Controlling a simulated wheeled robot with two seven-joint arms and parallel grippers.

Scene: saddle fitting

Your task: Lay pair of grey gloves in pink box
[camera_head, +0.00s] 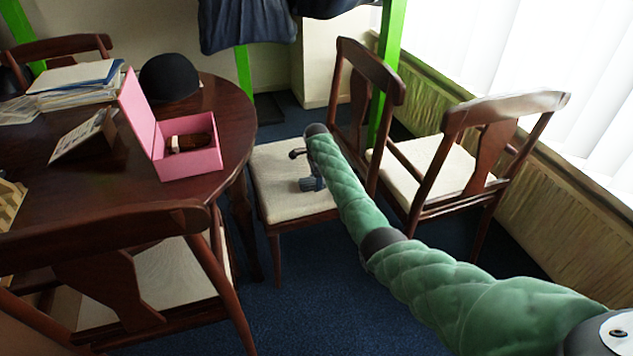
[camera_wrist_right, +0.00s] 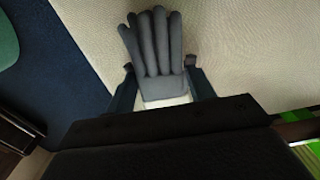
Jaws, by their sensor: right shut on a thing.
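The pair of grey gloves (camera_head: 312,184) is at the cream seat of a chair. In the right wrist view the gloves (camera_wrist_right: 155,45) fill the gap between the fingers, their own fingers pointing away from me. My right gripper (camera_head: 299,154) is shut on the gloves over the seat; whether they still touch the seat I cannot tell. The pink box (camera_head: 192,166) stands with its lid open near the right edge of the table, left of my right gripper. A brown brush-like object (camera_head: 190,141) lies in it. My left gripper is out of view.
The dark round table (camera_head: 150,195) also holds a black riding hat (camera_head: 169,77), a stack of papers (camera_head: 75,85) and a propped card (camera_head: 82,134). Wooden chairs surround the table; one chair back (camera_head: 120,220) rises in front.

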